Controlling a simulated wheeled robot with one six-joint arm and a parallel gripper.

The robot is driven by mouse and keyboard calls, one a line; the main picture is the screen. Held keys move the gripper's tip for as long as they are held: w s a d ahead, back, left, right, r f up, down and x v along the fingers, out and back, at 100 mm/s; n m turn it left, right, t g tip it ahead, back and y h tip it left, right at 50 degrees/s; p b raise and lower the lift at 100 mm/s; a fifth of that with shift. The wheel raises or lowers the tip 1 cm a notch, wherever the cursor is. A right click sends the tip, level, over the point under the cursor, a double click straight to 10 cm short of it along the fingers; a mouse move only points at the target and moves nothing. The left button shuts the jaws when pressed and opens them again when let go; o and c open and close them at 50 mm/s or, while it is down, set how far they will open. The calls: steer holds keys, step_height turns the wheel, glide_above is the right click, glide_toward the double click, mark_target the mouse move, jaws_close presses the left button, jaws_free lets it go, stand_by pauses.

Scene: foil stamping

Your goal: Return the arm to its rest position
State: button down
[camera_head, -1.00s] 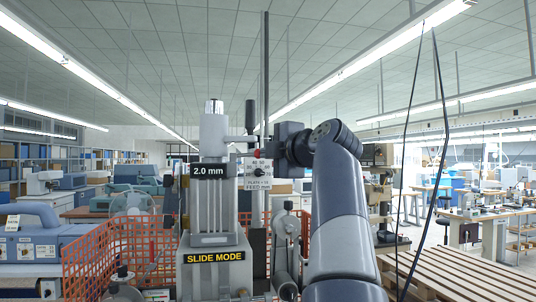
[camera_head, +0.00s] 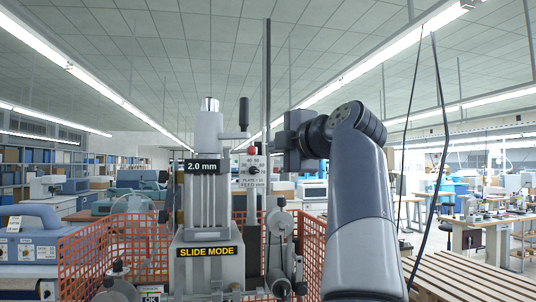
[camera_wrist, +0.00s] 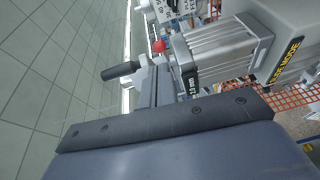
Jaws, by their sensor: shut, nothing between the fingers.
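My arm rises from the lower right in the head view and bends over at the top. My gripper (camera_head: 277,143) points left, raised beside the upper part of the stamping machine (camera_head: 208,262). It is shut and empty, with a gap to the machine's red knob (camera_head: 252,151) and feed dial plate. In the wrist view my gripper (camera_wrist: 152,84) shows as grey fingers beyond a dark bar. The red knob (camera_wrist: 158,46), a black lever handle (camera_wrist: 120,70) and the machine's silver column (camera_wrist: 222,52) lie beyond it.
An orange mesh fence (camera_head: 82,262) surrounds the machine. A wooden slatted surface (camera_head: 470,275) lies at the lower right. A blue-grey bench device (camera_head: 30,235) stands at the left. A thin dark pole (camera_head: 267,70) rises behind the machine. Dark cables (camera_head: 440,110) hang at the right.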

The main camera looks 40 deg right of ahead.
steer(key=s+d, duration=0.1)
steer(key=s, duration=0.5)
steer(key=shift+d+r+b, duration=0.2)
steer(key=shift+b, duration=0.25)
steer(key=shift+w, duration=0.1)
